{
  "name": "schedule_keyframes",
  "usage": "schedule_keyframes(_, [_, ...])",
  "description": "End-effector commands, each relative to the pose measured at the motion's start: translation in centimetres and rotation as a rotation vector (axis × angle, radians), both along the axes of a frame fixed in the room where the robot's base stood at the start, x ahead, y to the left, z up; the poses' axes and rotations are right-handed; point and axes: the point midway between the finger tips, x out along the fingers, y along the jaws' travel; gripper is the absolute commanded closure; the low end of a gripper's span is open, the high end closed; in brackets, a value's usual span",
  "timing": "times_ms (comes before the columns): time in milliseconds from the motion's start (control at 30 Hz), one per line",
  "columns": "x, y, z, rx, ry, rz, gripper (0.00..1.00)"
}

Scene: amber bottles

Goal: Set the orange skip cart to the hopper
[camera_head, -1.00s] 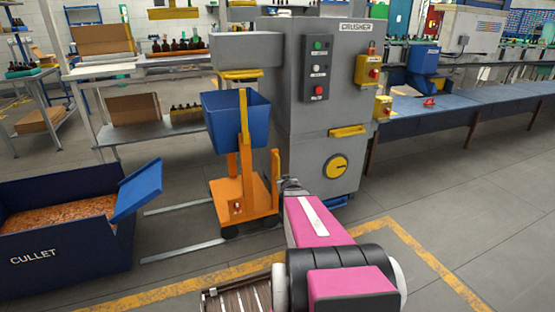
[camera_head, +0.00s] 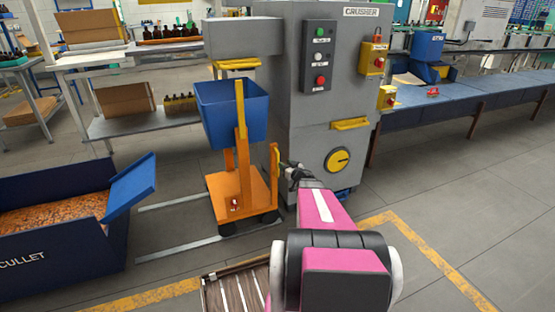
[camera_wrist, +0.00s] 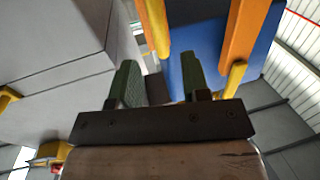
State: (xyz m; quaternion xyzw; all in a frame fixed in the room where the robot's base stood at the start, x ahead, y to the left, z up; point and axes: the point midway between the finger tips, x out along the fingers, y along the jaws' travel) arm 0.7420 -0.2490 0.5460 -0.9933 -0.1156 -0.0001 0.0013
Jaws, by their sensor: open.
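The orange skip cart (camera_head: 242,190) stands on the floor in front of the crusher, its blue skip (camera_head: 232,112) raised on an orange mast. The skip sits just below the crusher's grey overhanging hopper arm (camera_head: 240,38). My gripper (camera_head: 288,174) is at the cart's right side, close to its orange upright handle. In the wrist view my gripper (camera_wrist: 158,82) is open, with two green fingers apart. The blue skip (camera_wrist: 210,50) and orange bars show beyond the fingers. I cannot tell whether a finger touches the cart.
The grey crusher (camera_head: 320,110) stands right behind the cart, with a yellow dial and buttons. A navy cullet bin (camera_head: 50,255) with a blue flap is at left. Two floor rails (camera_head: 200,247) run between bin and cart. Blue benches (camera_head: 470,100) line the right.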

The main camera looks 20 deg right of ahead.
Motion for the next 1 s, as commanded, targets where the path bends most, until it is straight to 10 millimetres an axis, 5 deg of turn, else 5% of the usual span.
schedule_keyframes(400, [6.8, 1.5, -0.1, -0.001, 0.0, -0.001, 0.57])
schedule_keyframes(767, [7.4, 1.7, 0.0, -0.001, 0.0, -0.002, 0.57])
schedule_keyframes(900, [7.3, 1.7, 0.0, -0.001, 0.0, -0.002, 1.0])
schedule_keyframes(1000, [7.3, 1.7, 0.0, -0.001, 0.0, -0.002, 1.0])
